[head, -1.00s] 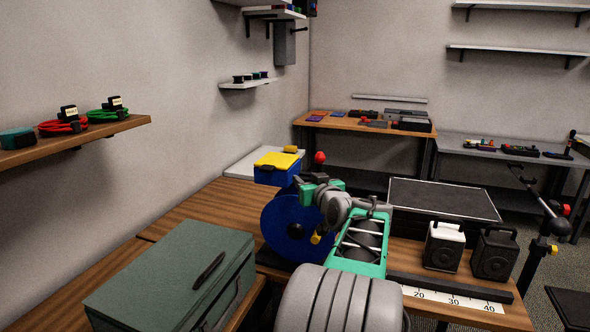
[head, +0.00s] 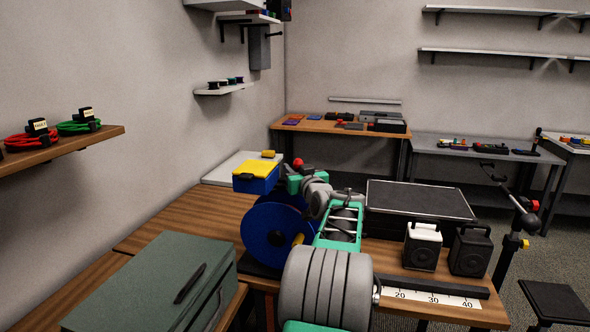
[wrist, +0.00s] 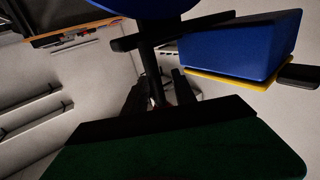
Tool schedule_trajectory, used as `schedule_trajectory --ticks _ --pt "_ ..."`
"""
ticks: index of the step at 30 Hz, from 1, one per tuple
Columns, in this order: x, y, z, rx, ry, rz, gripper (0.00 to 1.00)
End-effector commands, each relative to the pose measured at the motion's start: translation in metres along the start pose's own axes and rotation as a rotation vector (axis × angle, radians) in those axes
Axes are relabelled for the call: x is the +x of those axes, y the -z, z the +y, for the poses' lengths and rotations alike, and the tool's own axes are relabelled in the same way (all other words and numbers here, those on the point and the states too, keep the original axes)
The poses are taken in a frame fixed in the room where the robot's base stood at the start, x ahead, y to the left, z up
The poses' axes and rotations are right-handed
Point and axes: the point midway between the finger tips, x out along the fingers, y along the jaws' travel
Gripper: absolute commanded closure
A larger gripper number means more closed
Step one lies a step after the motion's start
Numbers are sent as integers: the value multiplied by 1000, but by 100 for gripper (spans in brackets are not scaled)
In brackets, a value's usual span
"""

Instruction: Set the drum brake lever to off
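The blue drum (head: 262,236) stands on the wooden bench, partly covered by my arm. A small yellow part (head: 298,240) shows at its right side, and a red ball knob (head: 298,163) stands up behind it. I cannot tell which of these belongs to the brake lever. My gripper is at the far end of my arm, close behind the drum; its fingertips are hidden in the head view. In the wrist view, dark shapes (wrist: 158,95) lie near a black post (wrist: 149,62) under a blue surface (wrist: 150,7). Whether the fingers are open or shut is unclear.
A blue box with a yellow lid (head: 258,168) stands just behind the drum. A green-grey case (head: 150,280) is at front left. A black-topped tray (head: 420,199), a white speaker-like box (head: 422,246) and a black one (head: 470,250) stand to the right, beside a scale strip (head: 435,297).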

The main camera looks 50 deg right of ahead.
Motion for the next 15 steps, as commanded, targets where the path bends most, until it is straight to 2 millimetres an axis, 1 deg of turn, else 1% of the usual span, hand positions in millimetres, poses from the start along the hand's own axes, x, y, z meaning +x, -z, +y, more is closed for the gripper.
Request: schedule_trajectory --ticks 1,2,11,15 --pt "0 0 0 0 0 0 73" --pt "0 0 0 0 0 0 75" --pt "0 0 0 0 0 0 100" --pt "0 0 0 0 0 0 100"
